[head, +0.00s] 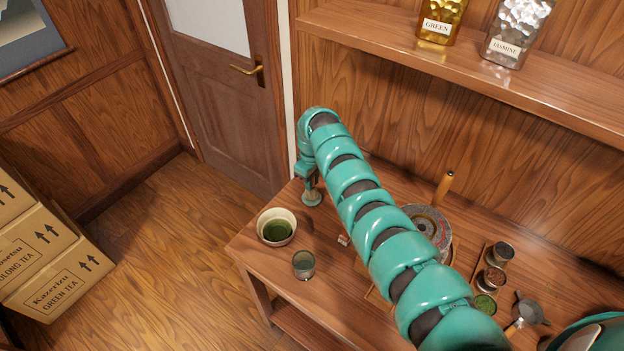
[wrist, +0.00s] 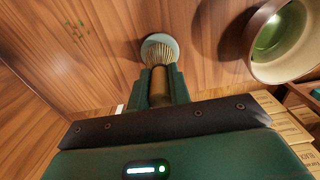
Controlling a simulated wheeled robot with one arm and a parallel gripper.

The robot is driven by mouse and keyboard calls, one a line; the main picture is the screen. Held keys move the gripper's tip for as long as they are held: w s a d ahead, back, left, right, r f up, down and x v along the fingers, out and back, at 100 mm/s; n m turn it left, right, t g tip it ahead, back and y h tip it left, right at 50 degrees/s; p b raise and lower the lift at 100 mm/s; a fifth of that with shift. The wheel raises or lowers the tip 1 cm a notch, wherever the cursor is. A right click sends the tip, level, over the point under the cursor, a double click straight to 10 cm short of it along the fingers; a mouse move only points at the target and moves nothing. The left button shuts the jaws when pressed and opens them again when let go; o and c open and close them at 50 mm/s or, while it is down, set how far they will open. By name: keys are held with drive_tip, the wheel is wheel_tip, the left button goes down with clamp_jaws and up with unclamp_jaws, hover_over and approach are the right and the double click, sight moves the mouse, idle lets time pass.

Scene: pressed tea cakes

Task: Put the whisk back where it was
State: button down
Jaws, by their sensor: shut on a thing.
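The whisk (wrist: 159,52) has pale, splayed tines and a tan handle. My gripper (wrist: 160,90) is shut around its handle in the wrist view. The tines point at a round, pale green whisk stand (wrist: 176,41) and overlap it; I cannot tell whether they touch. In the head view my gripper (head: 311,180) is above the stand (head: 312,199), at the table's back left; the whisk is hard to make out there. The tea bowl (head: 277,226), with green tea in it, stands in front and to the left. It also shows at the upper right in the wrist view (wrist: 292,65).
A glass cup (head: 304,265) stands near the table's front edge. A stone mill (head: 430,225) with a wooden handle, several small tins (head: 498,254) and a strainer (head: 528,311) lie to the right, partly behind my arm. A shelf (head: 400,42) runs along the wall.

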drive_tip(key=c, duration=1.7)
unclamp_jaws()
drive_tip(key=shift+f, duration=0.15)
drive_tip(key=shift+c, duration=0.2)
drive_tip(key=o, duration=0.4)
drive_tip(key=shift+o, duration=0.2)
drive_tip(key=shift+r, duration=0.25)
wheel_tip(320, 180, up, 10)
drive_tip(key=b, duration=0.3)
drive_tip(key=shift+d+r, duration=0.1)
drive_tip(key=shift+r, duration=0.8)
